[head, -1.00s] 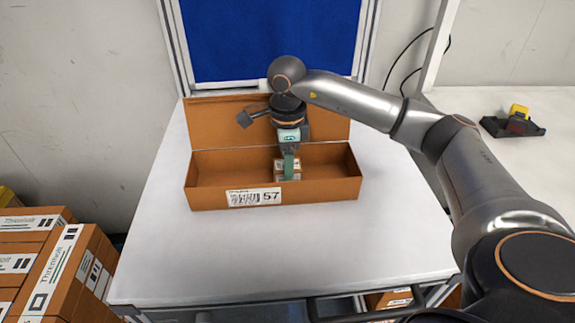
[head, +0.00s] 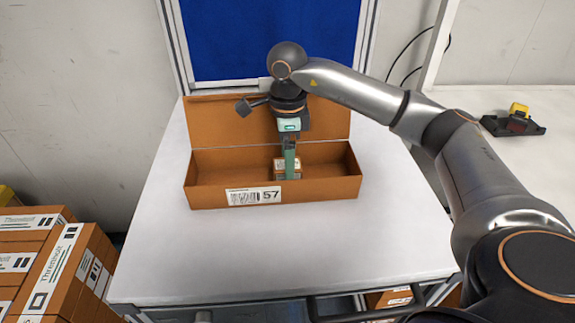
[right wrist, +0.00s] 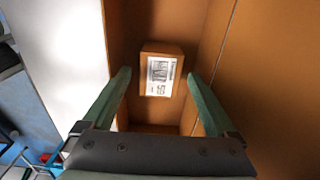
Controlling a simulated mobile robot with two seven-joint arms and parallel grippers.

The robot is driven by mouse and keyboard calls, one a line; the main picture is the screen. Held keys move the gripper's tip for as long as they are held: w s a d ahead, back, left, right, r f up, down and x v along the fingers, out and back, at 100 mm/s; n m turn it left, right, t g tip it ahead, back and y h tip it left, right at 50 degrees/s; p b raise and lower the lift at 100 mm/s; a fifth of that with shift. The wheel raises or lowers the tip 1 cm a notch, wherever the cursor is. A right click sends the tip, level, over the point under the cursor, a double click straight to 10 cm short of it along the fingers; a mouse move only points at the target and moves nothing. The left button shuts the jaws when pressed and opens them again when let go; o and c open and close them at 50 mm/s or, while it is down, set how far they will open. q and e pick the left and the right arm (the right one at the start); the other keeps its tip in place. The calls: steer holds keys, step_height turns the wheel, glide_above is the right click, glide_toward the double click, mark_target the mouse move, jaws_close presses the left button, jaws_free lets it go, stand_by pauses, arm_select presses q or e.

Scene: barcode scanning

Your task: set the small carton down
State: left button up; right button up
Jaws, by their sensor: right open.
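The small carton (right wrist: 161,74) is orange-brown with a white barcode label facing up. It rests inside the long open brown box (head: 225,197), a little right of its middle. In the head view the small carton (head: 279,164) is partly hidden by my right gripper (head: 290,168). In the right wrist view the green fingers of my right gripper (right wrist: 158,76) are spread, one on each side of the carton, with gaps between. My left gripper is out of view.
The box stands on a white table (head: 270,250) with its lid flap up at the back and a label reading 57 in front. The table's front is clear. Stacked cartons (head: 60,260) stand at the lower left. A black-and-yellow device (head: 516,120) lies at the right.

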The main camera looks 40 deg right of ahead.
step_height(320, 180, up, 10)
steer(key=shift+p, duration=0.4)
